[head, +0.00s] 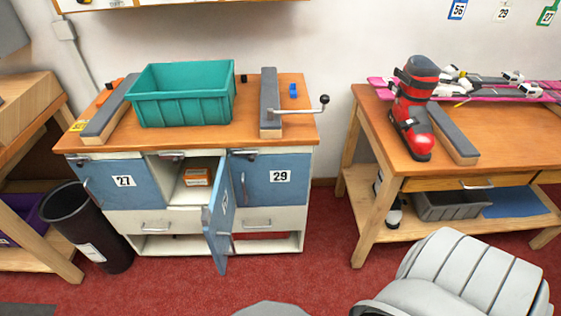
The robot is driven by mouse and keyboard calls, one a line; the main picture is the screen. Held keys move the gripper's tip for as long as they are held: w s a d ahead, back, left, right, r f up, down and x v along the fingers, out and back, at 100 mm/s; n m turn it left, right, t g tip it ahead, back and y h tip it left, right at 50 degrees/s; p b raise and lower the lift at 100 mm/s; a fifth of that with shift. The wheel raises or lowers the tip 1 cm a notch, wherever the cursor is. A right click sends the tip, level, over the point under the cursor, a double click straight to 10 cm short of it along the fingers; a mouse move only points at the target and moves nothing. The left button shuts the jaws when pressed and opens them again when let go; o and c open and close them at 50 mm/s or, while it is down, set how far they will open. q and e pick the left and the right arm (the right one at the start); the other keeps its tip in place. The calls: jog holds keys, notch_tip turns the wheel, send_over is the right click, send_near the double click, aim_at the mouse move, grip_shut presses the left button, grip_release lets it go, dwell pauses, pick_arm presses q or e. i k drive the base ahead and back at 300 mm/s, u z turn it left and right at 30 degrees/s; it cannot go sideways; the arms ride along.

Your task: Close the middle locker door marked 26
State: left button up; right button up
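The middle locker door (219,225) is blue and stands wide open, swung out toward me from the bench cabinet (130,222). It is seen at a steep angle, and the number on its pale label is too foreshortened to read. The middle compartment (178,193) is exposed, with an orange box (197,177) inside. The left door marked 27 (105,194) and the right door marked 29 (262,190) on either side look shut. Neither of my grippers shows in the head view.
A green bin (182,108) stands on the benchtop between two grey-padded supports. A dark waste bin (85,235) stands at the cabinet's left. A second bench (490,165) with a ski boot (415,110) is at right. Red carpet (300,275) lies clear before the cabinet.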

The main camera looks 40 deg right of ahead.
aim_at(217, 219)
jog(key=z, duration=0.75)
jog(key=i, duration=0.5)
jog(key=k, duration=1.3)
jog(key=u, duration=0.65)
jog(key=i, duration=1.25)
jog(key=z, duration=0.65)
